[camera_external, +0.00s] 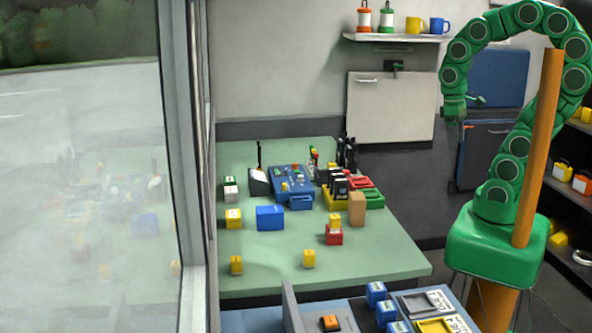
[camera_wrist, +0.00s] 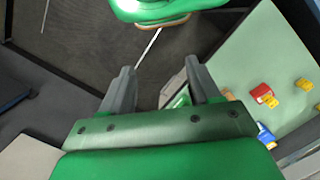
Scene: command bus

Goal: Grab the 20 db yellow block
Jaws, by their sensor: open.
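Several yellow blocks are on the pale green table (camera_external: 380,262). One yellow block (camera_external: 233,218) is at the left, left of a blue block (camera_external: 270,217). Another yellow block (camera_external: 236,264) is near the front left, and one (camera_external: 309,259) near the front middle. A smaller yellow block (camera_external: 334,220) sits on a red block (camera_external: 334,236). Their labels are too small to read, so I cannot tell which is 20 db. My gripper (camera_wrist: 160,82) is open and empty, high and right of the table. Yellow blocks (camera_wrist: 302,83) show at the right of the wrist view.
A blue device (camera_external: 292,182), black items and trays crowd the back of the table. A brown block (camera_external: 357,208) stands at the right. A lower bench with blue blocks (camera_external: 376,294) is in front. A window and frame are at left, and an orange post (camera_external: 538,150) is at right.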

